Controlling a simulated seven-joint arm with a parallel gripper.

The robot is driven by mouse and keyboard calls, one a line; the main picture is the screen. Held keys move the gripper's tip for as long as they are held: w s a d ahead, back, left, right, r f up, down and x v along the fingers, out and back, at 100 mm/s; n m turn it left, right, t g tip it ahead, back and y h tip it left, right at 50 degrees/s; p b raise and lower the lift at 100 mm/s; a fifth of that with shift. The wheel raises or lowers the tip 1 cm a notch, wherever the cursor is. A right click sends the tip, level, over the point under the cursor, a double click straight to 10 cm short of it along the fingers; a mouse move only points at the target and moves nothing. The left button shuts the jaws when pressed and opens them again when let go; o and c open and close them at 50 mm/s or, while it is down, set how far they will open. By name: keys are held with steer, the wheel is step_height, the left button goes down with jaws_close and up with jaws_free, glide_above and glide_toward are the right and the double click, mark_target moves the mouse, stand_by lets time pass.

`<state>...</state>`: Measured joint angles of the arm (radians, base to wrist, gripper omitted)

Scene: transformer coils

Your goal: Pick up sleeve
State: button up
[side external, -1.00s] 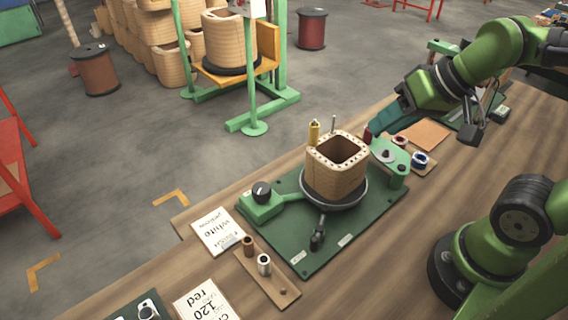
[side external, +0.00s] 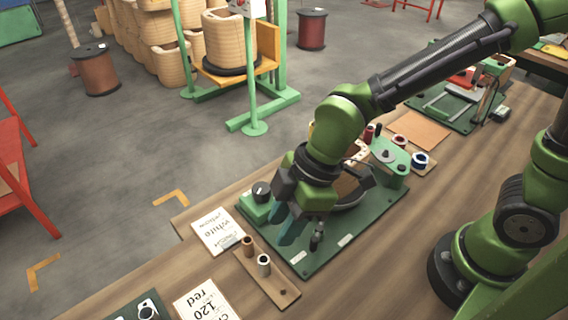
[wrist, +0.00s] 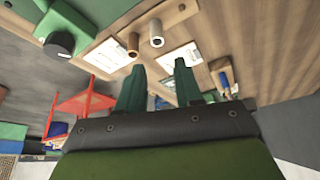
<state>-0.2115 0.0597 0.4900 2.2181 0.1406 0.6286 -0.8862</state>
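Two small hollow sleeves stand upright on a narrow wooden strip (side external: 283,291) left of the green fixture. One is a brown sleeve (side external: 249,246) and the other a pale metallic sleeve (side external: 264,264). The wrist view shows them as the brown sleeve (wrist: 132,44) and the pale sleeve (wrist: 156,34), beyond my fingertips. My gripper (side external: 288,230) hangs over the front left part of the green fixture, right of the sleeves and apart from them. Its teal fingers are spread with nothing between them, as the wrist view shows (wrist: 160,70).
The green base plate (side external: 325,258) carries a wooden coil (side external: 352,187), mostly hidden behind my arm, and a black knob (side external: 262,190). Printed cards (side external: 218,232) lie near the strip. Blue and dark rings (side external: 420,159) sit on the right. Open table lies right of the plate.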

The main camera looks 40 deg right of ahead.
glide_above(260, 265)
steer(key=d, duration=0.2)
steer(key=f, duration=0.5)
steer(key=shift+s+d+f, duration=0.2)
steer(key=shift+s+f, duration=0.1)
steer(key=shift+s, duration=0.05)
steer(key=shift+d+x, duration=0.2)
steer(key=shift+x, duration=2.5)
steer(key=shift+w, duration=0.15)
jaws_close()
step_height(260, 265, up, 10)
